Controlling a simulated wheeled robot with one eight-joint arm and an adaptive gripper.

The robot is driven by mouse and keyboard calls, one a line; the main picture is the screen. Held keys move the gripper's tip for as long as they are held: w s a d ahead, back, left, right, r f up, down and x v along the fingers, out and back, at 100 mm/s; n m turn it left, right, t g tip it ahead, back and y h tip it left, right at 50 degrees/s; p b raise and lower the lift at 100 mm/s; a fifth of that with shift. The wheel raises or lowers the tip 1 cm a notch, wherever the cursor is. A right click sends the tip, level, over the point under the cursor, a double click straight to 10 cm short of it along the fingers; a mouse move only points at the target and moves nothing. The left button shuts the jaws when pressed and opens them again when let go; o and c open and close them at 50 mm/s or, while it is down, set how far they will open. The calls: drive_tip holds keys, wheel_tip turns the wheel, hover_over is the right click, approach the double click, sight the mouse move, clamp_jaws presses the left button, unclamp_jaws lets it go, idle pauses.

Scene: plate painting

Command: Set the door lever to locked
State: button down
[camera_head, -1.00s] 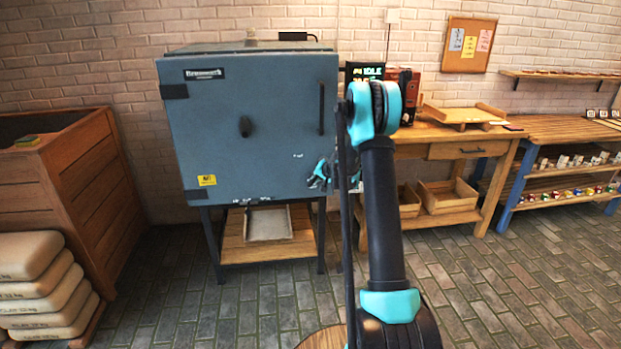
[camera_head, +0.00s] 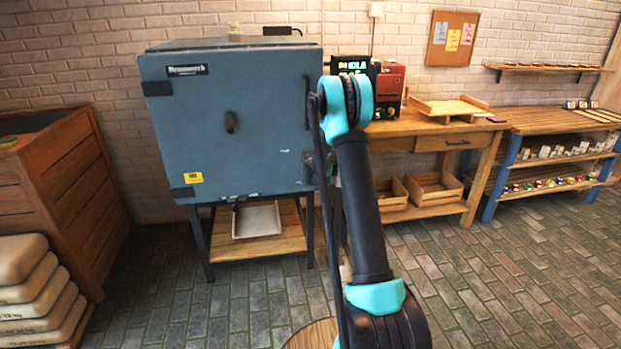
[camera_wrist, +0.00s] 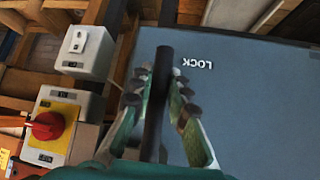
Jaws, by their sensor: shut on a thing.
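The blue-grey kiln (camera_head: 250,130) stands by the brick wall, its door facing me and looking closed. In the wrist view, a dark bar, the door lever (camera_wrist: 160,75), stands out in front of the kiln's blue-grey panel (camera_wrist: 245,100). The white word LOCK (camera_wrist: 197,62) is upside down on the panel, just right of the bar's tip. My gripper (camera_wrist: 160,98) has its fingers on both sides of the lever and is shut on it. In the head view, my arm hides most of the gripper and lever at the kiln's right edge.
A grey box with a white switch (camera_wrist: 88,50) and a red knob on a yellow plate (camera_wrist: 50,125) lie left of my gripper. A wooden workbench (camera_head: 430,122) stands right of the kiln. Stacked sacks (camera_head: 35,290) are at left.

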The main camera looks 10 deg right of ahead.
drive_tip(key=shift+d, duration=0.1)
idle(0.3)
drive_tip(key=c, duration=1.5)
unclamp_jaws()
drive_tip(key=shift+o, duration=0.2)
drive_tip(key=v, duration=1.2)
drive_tip(key=shift+s, duration=0.1)
drive_tip(key=s+r+g, duration=0.2)
drive_tip(key=s+r, duration=0.1)
drive_tip(key=s, duration=1.9)
drive_tip(key=s+a+f+n+g+y, duration=0.1)
drive_tip(key=s+f, duration=0.2)
drive_tip(key=s, duration=0.9)
drive_tip(key=s+a+f+n+g, duration=0.1)
drive_tip(key=s+a+f, duration=0.1)
drive_tip(key=s, duration=1.1)
drive_tip(key=shift+f+g+y, duration=0.3)
drive_tip(key=shift+f+y, duration=0.1)
drive_tip(key=shift+f, duration=0.25)
